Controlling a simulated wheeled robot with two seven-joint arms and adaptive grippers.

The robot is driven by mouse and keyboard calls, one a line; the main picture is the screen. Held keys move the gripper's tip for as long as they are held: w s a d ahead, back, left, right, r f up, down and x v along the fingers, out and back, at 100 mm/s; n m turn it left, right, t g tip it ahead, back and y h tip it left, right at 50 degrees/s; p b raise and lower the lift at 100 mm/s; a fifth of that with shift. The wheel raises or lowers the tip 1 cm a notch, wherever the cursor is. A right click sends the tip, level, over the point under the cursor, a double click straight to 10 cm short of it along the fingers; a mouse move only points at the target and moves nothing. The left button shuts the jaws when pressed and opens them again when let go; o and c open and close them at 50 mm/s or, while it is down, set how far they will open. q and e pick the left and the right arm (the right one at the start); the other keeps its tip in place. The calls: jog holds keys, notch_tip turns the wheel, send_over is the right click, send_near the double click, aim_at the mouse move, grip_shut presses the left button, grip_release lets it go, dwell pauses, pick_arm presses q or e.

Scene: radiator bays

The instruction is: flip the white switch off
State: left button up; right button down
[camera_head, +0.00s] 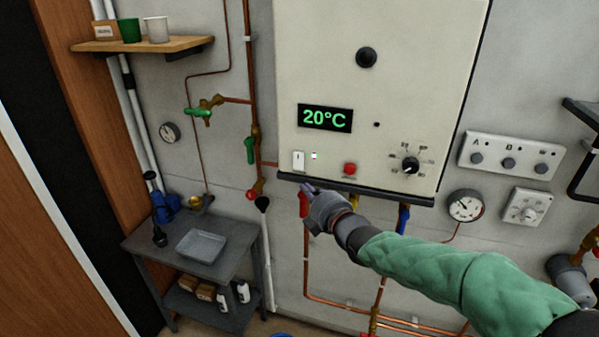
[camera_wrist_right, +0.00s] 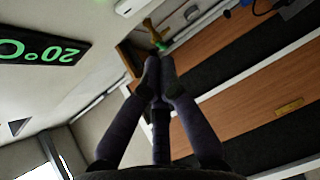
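The white switch (camera_head: 298,160) is a small upright rocker at the lower left of the pale boiler panel (camera_head: 400,60), below the green "20°C" display (camera_head: 325,118). A small lit indicator (camera_head: 314,156) is just right of it. My right gripper (camera_head: 308,188) is just below the switch, near the panel's dark lower edge, apart from the switch. In the wrist view, its dark fingers (camera_wrist_right: 158,68) come together at the tips with nothing seen between them. The switch shows partly at that view's top edge (camera_wrist_right: 125,8). My left gripper is out of view.
A red button (camera_head: 350,169) and a black dial (camera_head: 410,165) sit right of the switch. Copper pipes with a green-handled valve (camera_head: 251,150) run close to the panel's left side. A grey cart (camera_head: 222,258) with a tray stands at lower left. A shelf (camera_head: 140,45) holds cups.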

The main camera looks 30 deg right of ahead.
jog(key=p, duration=0.2)
send_near(299, 160)
jog(key=w+a+f, duration=0.2)
jog(key=w+a, duration=0.2)
jog(key=w+d, duration=0.2)
jog(key=shift+w+d+f+p, duration=0.25)
jog(key=shift+d+f+p, duration=0.1)
jog(key=shift+d, duration=0.05)
